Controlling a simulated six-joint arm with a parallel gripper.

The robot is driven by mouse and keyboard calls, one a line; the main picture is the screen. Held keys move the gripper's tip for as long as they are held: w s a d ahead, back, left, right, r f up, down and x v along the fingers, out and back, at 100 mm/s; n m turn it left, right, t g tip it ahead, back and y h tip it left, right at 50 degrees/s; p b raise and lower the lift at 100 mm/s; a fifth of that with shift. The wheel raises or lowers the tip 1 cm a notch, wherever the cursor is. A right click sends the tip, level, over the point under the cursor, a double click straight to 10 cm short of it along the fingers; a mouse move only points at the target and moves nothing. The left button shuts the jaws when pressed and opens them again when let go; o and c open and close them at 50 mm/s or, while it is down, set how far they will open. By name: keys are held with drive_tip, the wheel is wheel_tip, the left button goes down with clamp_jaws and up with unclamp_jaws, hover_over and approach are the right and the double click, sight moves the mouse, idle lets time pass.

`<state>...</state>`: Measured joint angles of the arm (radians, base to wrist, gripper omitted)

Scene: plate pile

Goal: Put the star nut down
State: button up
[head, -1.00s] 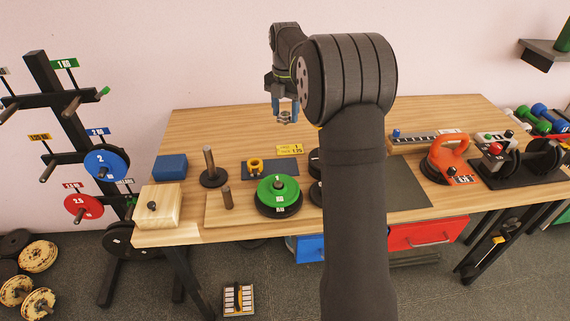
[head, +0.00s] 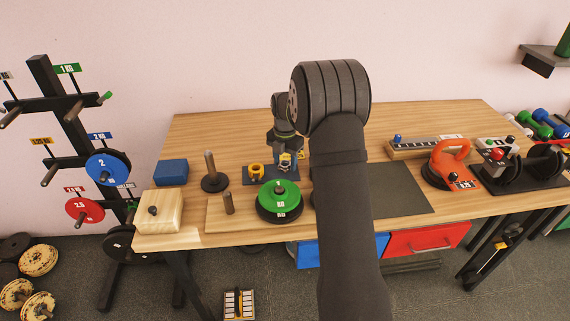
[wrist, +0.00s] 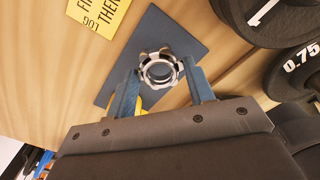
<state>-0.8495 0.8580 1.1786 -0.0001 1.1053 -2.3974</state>
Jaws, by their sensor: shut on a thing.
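The star nut (wrist: 160,55) is a silvery lobed ring in the wrist view. My gripper (wrist: 163,88) is shut on it, with one blue finger on each side. The nut is over the small dark mat (wrist: 150,25); I cannot tell whether it touches it. In the head view my gripper (head: 286,164) points down at the right part of this mat (head: 250,180), beside a yellow collar (head: 256,170). The collar is mostly hidden behind a finger in the wrist view.
A green plate (head: 270,194) on a black one stands just in front of the mat. An upright post on a round base (head: 214,182) is to the left. Black plates (wrist: 280,22) lie to the right in the wrist view. My arm hides part of the table.

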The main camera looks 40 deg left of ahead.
drive_tip(key=shift+f, duration=0.75)
drive_tip(key=o, duration=1)
drive_tip(key=shift+f, duration=0.1)
drive_tip(key=shift+c, duration=0.2)
wheel_tip(320, 180, up, 12)
wheel_tip(320, 180, down, 12)
drive_tip(key=shift+r, duration=2.25)
